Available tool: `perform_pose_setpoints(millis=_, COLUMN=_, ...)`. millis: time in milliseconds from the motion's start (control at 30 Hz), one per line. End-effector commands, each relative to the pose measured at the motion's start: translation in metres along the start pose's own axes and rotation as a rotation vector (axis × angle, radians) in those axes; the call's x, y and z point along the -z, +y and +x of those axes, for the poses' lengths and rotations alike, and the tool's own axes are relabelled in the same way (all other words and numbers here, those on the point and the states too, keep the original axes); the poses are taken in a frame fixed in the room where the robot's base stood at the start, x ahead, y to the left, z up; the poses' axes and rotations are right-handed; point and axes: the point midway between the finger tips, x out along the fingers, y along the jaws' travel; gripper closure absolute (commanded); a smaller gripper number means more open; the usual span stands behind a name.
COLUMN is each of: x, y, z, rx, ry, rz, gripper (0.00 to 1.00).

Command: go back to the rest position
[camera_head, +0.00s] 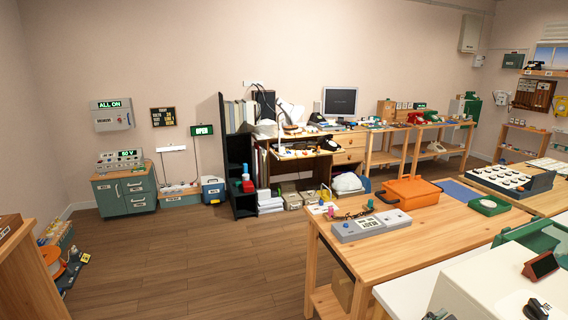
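My gripper and arm do not clearly show in the head view, so I cannot see the gripper's pose or whether it holds anything. The task names no object. Several old phones are in the room. A red phone (414,117) and a green phone (431,115) stand on the far benches. A dark phone (317,118) sits near the monitor.
A wooden table (395,247) stands in front on the right, with an orange case (408,191) and a grey device (371,226) on it. A green cabinet (125,192) and a dark shelf (238,150) line the wall. The wooden floor (190,265) at left centre is clear.

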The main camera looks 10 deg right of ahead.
Motion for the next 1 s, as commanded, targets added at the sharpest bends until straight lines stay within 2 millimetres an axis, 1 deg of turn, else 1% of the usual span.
perform_pose_setpoints(millis=33, x=0.016, y=-0.004, z=-0.001, rx=-0.047, ry=0.015, rz=0.022, gripper=0.59)
perform_pose_setpoints(millis=167, x=0.054, y=-0.008, z=-0.008, rx=-0.18, ry=0.076, rz=0.124, gripper=0.59)
perform_pose_setpoints(millis=267, x=0.083, y=-0.014, z=-0.018, rx=-0.269, ry=0.146, rz=0.215, gripper=0.59)
perform_pose_setpoints(millis=400, x=0.121, y=-0.027, z=-0.037, rx=-0.371, ry=0.274, rz=0.357, gripper=0.59)
perform_pose_setpoints(millis=467, x=0.136, y=-0.035, z=-0.047, rx=-0.405, ry=0.337, rz=0.423, gripper=0.59)
perform_pose_setpoints(millis=600, x=0.166, y=-0.055, z=-0.074, rx=-0.458, ry=0.502, rz=0.588, gripper=0.59)
perform_pose_setpoints(millis=700, x=0.184, y=-0.073, z=-0.095, rx=-0.471, ry=0.629, rz=0.715, gripper=0.59)
perform_pose_setpoints(millis=800, x=0.198, y=-0.093, z=-0.117, rx=-0.464, ry=0.759, rz=0.847, gripper=0.59)
perform_pose_setpoints(millis=900, x=0.206, y=-0.113, z=-0.14, rx=-0.435, ry=0.891, rz=0.988, gripper=0.59)
perform_pose_setpoints(millis=1000, x=0.211, y=-0.135, z=-0.163, rx=-0.383, ry=1.019, rz=1.135, gripper=0.59)
